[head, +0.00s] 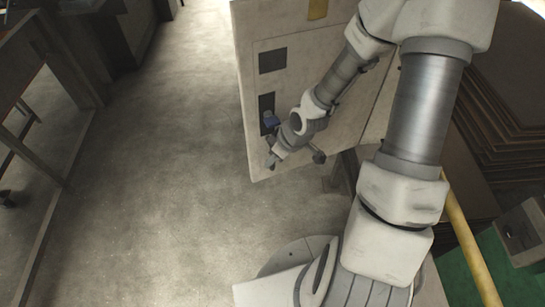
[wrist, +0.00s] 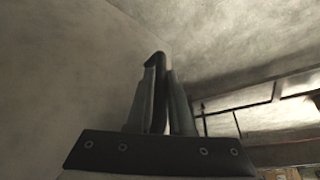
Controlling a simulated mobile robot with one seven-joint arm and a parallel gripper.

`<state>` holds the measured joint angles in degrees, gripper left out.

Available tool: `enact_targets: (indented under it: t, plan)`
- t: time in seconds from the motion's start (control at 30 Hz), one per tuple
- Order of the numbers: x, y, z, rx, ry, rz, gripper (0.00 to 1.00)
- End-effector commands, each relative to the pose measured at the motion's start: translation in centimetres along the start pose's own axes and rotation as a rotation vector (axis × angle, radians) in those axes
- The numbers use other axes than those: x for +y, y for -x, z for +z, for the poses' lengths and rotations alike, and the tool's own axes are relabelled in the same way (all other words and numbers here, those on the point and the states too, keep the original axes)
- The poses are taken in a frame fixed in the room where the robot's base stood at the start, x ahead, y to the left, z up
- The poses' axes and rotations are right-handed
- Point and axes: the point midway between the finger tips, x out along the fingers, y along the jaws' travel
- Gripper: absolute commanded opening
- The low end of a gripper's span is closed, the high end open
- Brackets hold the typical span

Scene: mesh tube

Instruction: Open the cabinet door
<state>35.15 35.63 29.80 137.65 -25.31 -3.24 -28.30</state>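The pale beige cabinet (head: 305,85) stands at the top middle of the head view, with two dark panels on its face. Its broad front face carries the door; I cannot tell clearly whether the door is ajar. My gripper (head: 271,161) is low at the left part of this face, close to its surface. In the wrist view, the two grey fingers of my gripper (wrist: 160,100) stand close together on either side of a thin dark curved bar (wrist: 159,62), which looks like the door handle. The pale surface fills the left of that view. In the head view the handle is hidden by my gripper.
Open concrete floor (head: 150,170) lies left of the cabinet. A framed structure (head: 60,60) stands along the far left. Stacked brown sheets (head: 505,90) are at the right, near a yellow rail (head: 470,240).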

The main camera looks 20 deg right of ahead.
Motion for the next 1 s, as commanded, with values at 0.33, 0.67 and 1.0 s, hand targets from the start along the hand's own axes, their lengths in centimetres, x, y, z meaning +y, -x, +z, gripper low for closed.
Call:
enact_targets:
  t: [0.33, 0.67, 1.0]
  plan:
    - [0.0, 0.0, 0.0, 0.000, 0.000, 0.000, 0.47]
    - [0.1, 2.1, -0.1, 0.002, -0.004, 0.003, 0.47]
    - [0.1, 7.7, -0.2, 0.001, -0.004, 0.003, 0.47]
